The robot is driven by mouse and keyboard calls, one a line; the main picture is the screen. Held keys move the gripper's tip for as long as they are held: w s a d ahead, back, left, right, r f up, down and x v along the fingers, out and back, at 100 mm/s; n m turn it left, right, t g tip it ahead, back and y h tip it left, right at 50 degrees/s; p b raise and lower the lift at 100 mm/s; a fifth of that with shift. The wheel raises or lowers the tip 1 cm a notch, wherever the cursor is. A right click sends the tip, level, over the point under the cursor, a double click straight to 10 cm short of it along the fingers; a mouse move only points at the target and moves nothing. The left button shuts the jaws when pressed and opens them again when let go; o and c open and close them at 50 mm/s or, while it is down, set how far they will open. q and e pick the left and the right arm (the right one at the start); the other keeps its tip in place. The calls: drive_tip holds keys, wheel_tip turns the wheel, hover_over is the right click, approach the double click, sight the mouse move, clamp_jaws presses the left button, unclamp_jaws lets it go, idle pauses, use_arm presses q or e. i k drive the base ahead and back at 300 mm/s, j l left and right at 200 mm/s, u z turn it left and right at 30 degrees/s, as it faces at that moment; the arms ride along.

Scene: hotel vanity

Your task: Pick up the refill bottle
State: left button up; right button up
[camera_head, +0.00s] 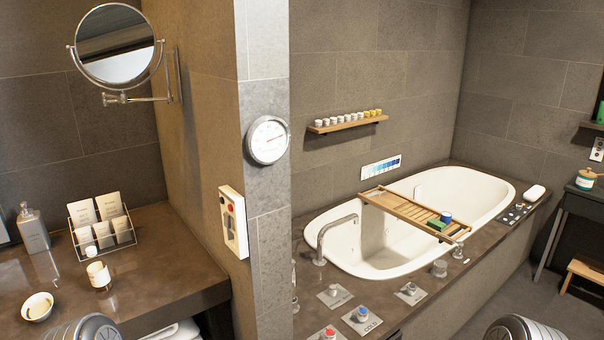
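A grey bottle with a pump top (34,230) stands upright at the left on the dark vanity counter (150,265). No label on it is readable, so I cannot tell whether it is the refill bottle. A small white container with a teal band (586,179) stands on a dark table at the far right; I cannot tell what it is either. Neither gripper shows. Only rounded grey parts of my arms show at the bottom edge, at left and right, apart from all these things.
A wire rack with cards (101,226), a cream jar (98,274) and a small bowl (38,306) share the counter. A wall corner (267,200) divides it from the bathtub (440,195). A wooden tray (405,210) spans the tub. Knobs stand at front.

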sight(98, 273)
drive_tip(key=k+l+u, duration=0.15)
drive_tip(key=u, duration=1.1)
drive_tip(key=i+j+z, duration=0.1)
drive_tip(key=z, duration=0.85)
drive_tip(key=j+z, duration=0.3)
drive_tip(key=j, duration=0.25)
drive_tip(key=j+z, duration=0.3)
drive_tip(key=j, duration=0.2)
drive_tip(key=k+j+z, duration=0.15)
drive_tip(key=j+z, duration=0.15)
drive_tip(key=j, duration=0.25)
